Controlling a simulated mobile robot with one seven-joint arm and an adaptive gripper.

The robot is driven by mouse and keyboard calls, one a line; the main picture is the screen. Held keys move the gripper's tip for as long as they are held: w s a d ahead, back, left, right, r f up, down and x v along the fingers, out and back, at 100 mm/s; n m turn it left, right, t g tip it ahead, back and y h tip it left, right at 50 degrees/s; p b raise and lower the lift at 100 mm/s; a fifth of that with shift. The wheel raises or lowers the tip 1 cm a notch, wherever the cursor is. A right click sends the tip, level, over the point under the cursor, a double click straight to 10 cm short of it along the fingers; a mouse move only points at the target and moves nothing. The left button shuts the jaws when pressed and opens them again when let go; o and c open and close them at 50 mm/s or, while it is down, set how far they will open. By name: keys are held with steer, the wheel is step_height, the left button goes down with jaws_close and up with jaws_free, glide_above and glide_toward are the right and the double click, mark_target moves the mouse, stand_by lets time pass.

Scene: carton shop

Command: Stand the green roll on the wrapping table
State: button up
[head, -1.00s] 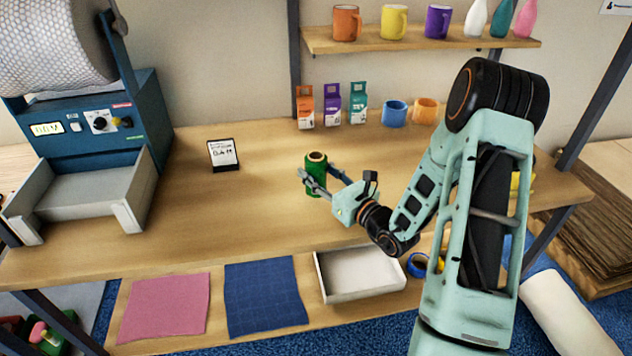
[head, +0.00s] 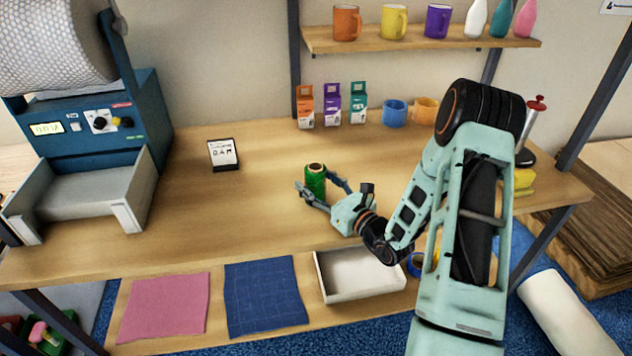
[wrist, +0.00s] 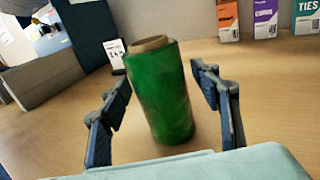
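The green roll (head: 315,183), with a brown core showing at its top, stands upright on the wooden wrapping table (head: 250,205), near the middle. It also fills the middle of the wrist view (wrist: 162,95), where its base appears to rest on the tabletop. My gripper (head: 317,181) is low over the table with one finger on each side of the roll. In the wrist view the fingers (wrist: 158,82) are spread, with a narrow gap between each finger and the roll. The roll's lower front is partly hidden by a finger in the head view.
A small sign (head: 223,154) stands left of the roll. Small cartons (head: 332,104) and a blue mug (head: 394,112) line the back. A blue machine (head: 90,130) with a grey tray occupies the left end. Bare tabletop surrounds the roll.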

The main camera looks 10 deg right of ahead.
steer(key=shift+r, duration=0.2)
steer(key=b+v, duration=0.1)
steer(key=v, duration=1.1)
steer(key=shift+a, duration=0.1)
